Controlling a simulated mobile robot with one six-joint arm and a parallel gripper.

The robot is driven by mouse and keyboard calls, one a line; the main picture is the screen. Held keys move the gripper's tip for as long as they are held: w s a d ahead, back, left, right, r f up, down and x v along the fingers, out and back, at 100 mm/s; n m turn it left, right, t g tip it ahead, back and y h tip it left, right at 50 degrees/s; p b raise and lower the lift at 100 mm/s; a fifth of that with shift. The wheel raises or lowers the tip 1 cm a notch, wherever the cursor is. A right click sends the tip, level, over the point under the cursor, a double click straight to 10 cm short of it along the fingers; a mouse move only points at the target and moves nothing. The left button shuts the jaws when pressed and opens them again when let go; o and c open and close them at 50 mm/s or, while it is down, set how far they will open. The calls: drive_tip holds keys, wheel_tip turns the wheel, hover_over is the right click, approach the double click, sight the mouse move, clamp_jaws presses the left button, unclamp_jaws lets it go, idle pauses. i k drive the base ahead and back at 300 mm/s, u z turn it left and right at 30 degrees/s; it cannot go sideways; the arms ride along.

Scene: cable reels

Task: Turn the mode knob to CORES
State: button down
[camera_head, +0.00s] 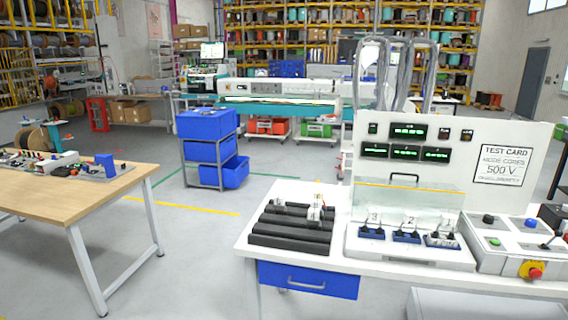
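A grey-white control box (488,262) sits at the right end of the white test bench. A green button (495,242) sits below the first knob. A red button on a yellow plate (534,271) is on the box's front. A test card (502,165) behind reads "MODE CORES" and "500 V". My gripper is not in view.
A wooden table (75,198) is at left, with blue bins (207,123) behind. Grey floor is open between table and bench.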

sight(488, 218)
drive_tip(key=z, duration=4.3)
drive_tip(key=i, duration=0.1)
drive_tip(key=u, duration=2.8)
